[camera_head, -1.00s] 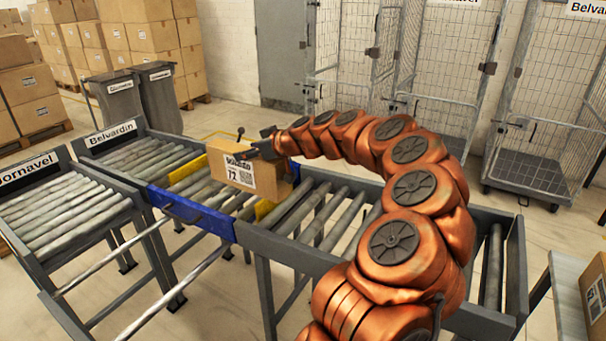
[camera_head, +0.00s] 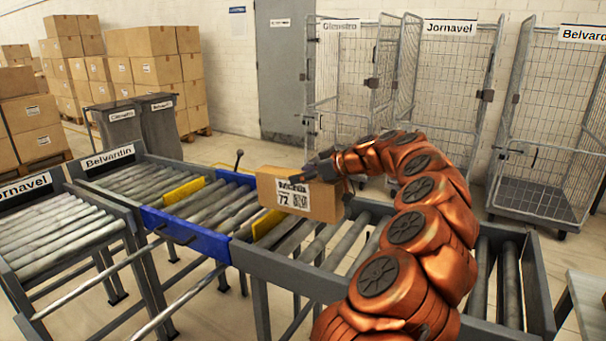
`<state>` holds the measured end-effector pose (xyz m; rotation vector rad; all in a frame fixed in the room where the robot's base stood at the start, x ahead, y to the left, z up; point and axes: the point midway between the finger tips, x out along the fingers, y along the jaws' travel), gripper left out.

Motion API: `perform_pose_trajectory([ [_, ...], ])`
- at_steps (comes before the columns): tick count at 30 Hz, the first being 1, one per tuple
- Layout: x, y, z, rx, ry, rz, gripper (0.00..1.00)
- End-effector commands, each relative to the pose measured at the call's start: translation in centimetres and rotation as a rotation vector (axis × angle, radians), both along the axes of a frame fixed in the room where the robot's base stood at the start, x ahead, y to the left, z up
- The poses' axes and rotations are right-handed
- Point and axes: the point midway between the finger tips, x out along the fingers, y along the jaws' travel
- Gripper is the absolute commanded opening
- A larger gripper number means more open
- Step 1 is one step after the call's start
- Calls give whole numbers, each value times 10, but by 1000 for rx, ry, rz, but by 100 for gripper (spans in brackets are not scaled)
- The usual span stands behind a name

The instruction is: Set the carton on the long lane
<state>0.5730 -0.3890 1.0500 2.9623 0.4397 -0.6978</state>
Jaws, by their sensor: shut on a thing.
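The carton (camera_head: 312,199) is a brown box with a white label reading 72 on its near face. It is over the roller conveyor (camera_head: 275,268), just right of the blue section. I cannot tell whether its underside touches the rollers. My gripper (camera_head: 317,172) is shut on the carton at its top, and the fingers are partly hidden. Two roller lanes lie at the left: one marked Belvardin (camera_head: 130,176) behind the blue section, and one marked Jornavel (camera_head: 50,228) nearer. Both look empty.
The blue section (camera_head: 185,232) has a yellow guide (camera_head: 184,191); another yellow guide (camera_head: 267,223) stands by the carton's lower left. A dark lever knob (camera_head: 239,153) rises behind the conveyor. Mesh cages (camera_head: 450,100) stand behind, grey bins (camera_head: 160,128) at the back left.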

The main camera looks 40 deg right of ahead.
Motion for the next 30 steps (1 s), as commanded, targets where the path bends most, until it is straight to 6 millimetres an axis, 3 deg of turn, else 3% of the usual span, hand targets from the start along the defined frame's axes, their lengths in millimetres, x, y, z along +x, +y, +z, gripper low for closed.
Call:
perform_pose_trajectory([
  [30,-5,-2,-73,-2,-3,-3,0],
])
